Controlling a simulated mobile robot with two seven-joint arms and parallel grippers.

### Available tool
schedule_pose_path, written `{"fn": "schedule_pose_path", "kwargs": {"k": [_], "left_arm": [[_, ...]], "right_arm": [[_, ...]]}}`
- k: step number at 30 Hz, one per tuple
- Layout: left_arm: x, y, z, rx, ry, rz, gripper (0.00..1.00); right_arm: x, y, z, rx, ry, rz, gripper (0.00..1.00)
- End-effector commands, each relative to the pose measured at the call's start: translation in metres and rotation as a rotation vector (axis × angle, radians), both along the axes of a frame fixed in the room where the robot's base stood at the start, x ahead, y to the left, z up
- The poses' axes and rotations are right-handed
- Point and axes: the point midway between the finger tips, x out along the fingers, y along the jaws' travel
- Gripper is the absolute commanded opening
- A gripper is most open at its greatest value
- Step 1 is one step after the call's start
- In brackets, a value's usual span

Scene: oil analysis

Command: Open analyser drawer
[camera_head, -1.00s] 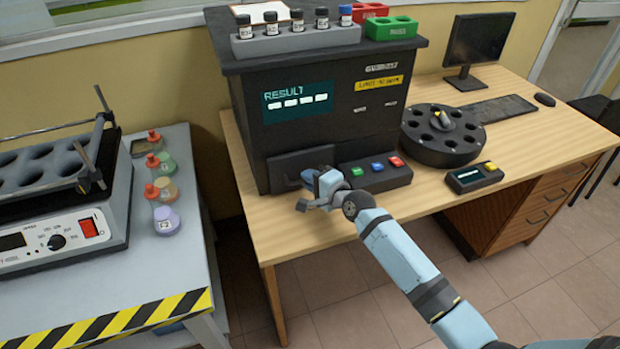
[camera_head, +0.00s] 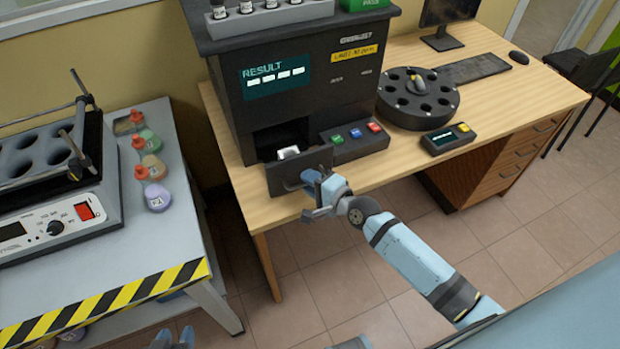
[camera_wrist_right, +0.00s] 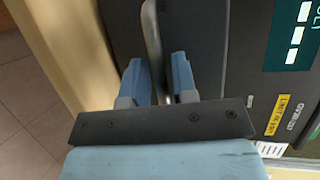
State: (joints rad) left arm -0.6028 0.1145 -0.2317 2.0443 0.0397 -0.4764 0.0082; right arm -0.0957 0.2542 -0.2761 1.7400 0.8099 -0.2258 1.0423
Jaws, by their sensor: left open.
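The black analyser (camera_head: 310,95) stands on the wooden desk with its RESULT screen facing me. Its drawer (camera_head: 283,173) is pulled out at the lower left, and a white piece (camera_head: 288,152) shows inside behind the drawer front. My right gripper (camera_head: 312,188) is at the drawer front. My left gripper (camera_head: 173,338) is low at the bottom edge of the head view, open and empty, away from the analyser.
Coloured buttons (camera_head: 355,132) sit right of the drawer. A black round holder (camera_head: 418,95) and a small display box (camera_head: 448,138) are further right.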

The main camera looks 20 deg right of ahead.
Motion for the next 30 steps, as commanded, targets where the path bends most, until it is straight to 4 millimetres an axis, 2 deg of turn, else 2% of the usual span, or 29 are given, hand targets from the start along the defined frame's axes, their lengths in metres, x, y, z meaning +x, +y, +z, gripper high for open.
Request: {"fn": "schedule_pose_path", "kwargs": {"k": [10,14,24,30], "left_arm": [[-0.001,0.004,0.0,0.012,-0.002,-0.009,0.43],[-0.001,0.003,0.001,0.011,-0.003,-0.01,0.43],[-0.001,0.0,0.003,0.002,-0.003,-0.004,0.43],[-0.001,-0.002,0.003,-0.003,-0.002,0.0,0.43]], "right_arm": [[-0.001,-0.001,0.001,0.0,-0.001,-0.001,0.36],[-0.011,-0.006,0.002,-0.001,0.001,-0.001,0.36],[-0.078,-0.036,0.015,-0.003,0.002,0.001,0.36],[-0.109,-0.051,0.021,-0.003,0.002,0.001,0.36]]}}
